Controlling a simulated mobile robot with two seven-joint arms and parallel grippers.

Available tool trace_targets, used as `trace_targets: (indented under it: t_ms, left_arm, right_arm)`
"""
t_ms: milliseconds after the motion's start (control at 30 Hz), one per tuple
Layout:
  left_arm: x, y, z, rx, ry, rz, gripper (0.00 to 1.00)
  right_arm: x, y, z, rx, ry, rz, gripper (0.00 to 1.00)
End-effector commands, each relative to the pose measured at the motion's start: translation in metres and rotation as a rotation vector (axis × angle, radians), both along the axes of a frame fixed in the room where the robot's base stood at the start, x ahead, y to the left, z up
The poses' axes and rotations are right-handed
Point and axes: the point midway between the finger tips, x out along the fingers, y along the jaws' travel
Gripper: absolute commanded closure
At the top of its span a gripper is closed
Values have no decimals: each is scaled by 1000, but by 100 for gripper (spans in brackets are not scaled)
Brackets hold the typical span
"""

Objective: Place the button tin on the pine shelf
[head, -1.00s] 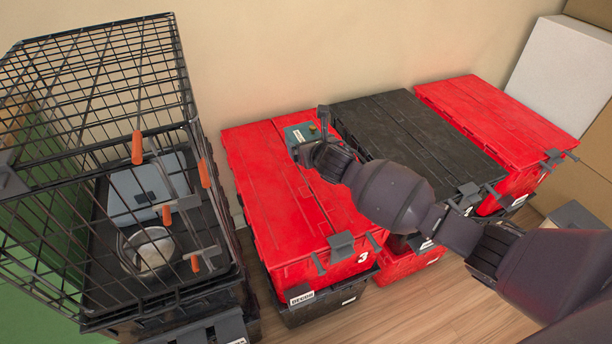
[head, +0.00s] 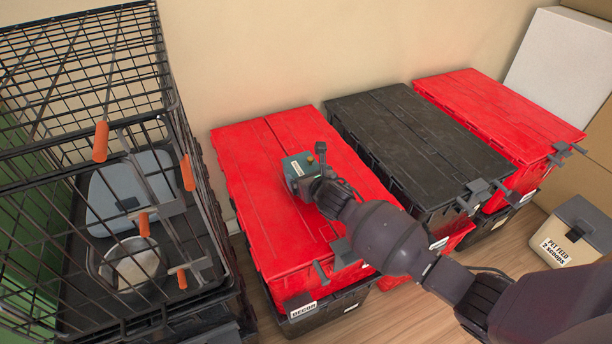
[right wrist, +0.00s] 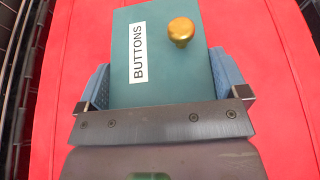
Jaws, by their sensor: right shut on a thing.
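The button tin (head: 297,166) is a teal box with a gold knob and a white label reading BUTTONS. It also fills the upper middle of the right wrist view (right wrist: 165,70). My right gripper (head: 312,178) is shut on it, with a blue pad on each side of the tin in the right wrist view (right wrist: 165,88). The tin is over the left red tote lid (head: 265,145); I cannot tell whether it touches the lid. No pine shelf shows in these views. My left gripper is not in view.
A black wire crate (head: 90,150) with orange-handled latches stands at the left, holding a metal bowl. A black-lidded tote (head: 400,135) and another red tote (head: 500,110) stand to the right. A pet feed bin (head: 575,235) is on the wood floor at right.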

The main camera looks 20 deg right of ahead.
Motion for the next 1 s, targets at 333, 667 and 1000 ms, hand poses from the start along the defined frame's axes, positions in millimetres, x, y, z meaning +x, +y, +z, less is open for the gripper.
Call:
trace_targets:
  t_ms: [333, 667, 1000]
  left_arm:
    - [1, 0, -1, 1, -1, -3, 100]
    - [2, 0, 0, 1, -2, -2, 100]
    - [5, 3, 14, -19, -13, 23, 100]
  right_arm:
    - [0, 0, -1, -1, -2, 0, 3]
    - [0, 0, 4, 1, -4, 0, 0]
    - [-42, -1, 30, -1, -12, 1, 0]
